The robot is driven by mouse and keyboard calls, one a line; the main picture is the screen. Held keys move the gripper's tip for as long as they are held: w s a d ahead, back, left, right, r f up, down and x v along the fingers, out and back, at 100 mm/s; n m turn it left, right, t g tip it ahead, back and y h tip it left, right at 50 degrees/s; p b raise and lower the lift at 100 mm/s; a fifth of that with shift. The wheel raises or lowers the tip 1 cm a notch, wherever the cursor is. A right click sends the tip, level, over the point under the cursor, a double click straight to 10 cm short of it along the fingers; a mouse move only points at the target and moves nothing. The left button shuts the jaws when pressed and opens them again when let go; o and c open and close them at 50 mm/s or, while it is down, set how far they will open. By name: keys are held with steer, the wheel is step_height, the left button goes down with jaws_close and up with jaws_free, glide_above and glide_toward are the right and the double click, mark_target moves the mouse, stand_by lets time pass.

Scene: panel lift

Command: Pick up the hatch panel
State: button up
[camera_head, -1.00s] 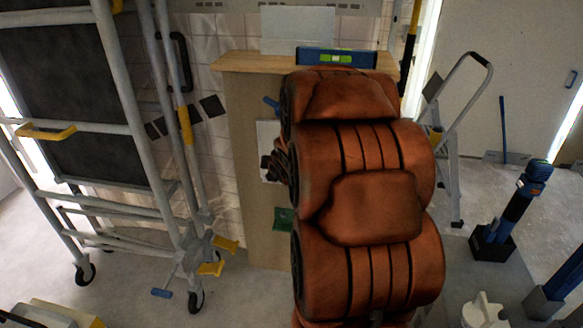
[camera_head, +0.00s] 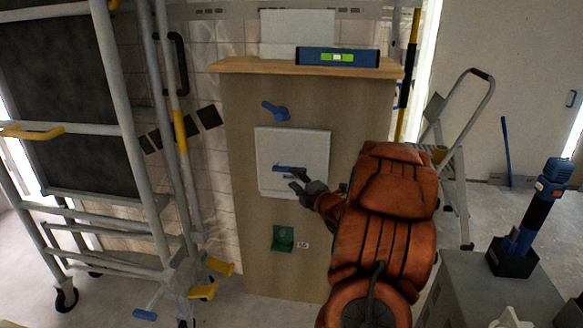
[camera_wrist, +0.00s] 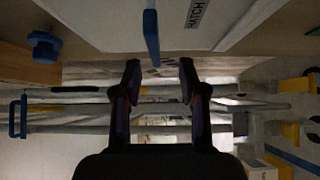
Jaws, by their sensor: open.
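The hatch panel (camera_head: 308,149) is a white square on the front of a wooden cabinet, with a blue handle (camera_head: 284,168). In the wrist view the panel (camera_wrist: 110,18) fills the top, marked HATCH, and its blue handle (camera_wrist: 151,38) points toward my gripper. My gripper (camera_head: 297,183) is in front of the panel, just below the handle in the head view. In the wrist view my gripper (camera_wrist: 160,72) is open and empty; the handle's end appears between the fingertips, closer to the left one. I cannot tell the remaining depth gap.
A blue turn-knob (camera_head: 276,111) sits above the panel; it also shows in the wrist view (camera_wrist: 43,46). A green bracket (camera_head: 283,238) is below. A blue level (camera_head: 337,57) lies on the wooden top (camera_head: 250,67). Scaffolding (camera_head: 130,130) stands left, a stepladder (camera_head: 462,130) right.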

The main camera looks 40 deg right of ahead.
mark_target(287, 167)
steer(key=shift+d+r+b+x, duration=0.15)
steer(key=shift+b+x, duration=0.05)
steer(key=shift+x, duration=1.45)
steer(key=shift+d+r+b+x, duration=0.15)
steer(key=shift+x, duration=1.5)
steer(key=shift+s, duration=0.1)
jaws_close()
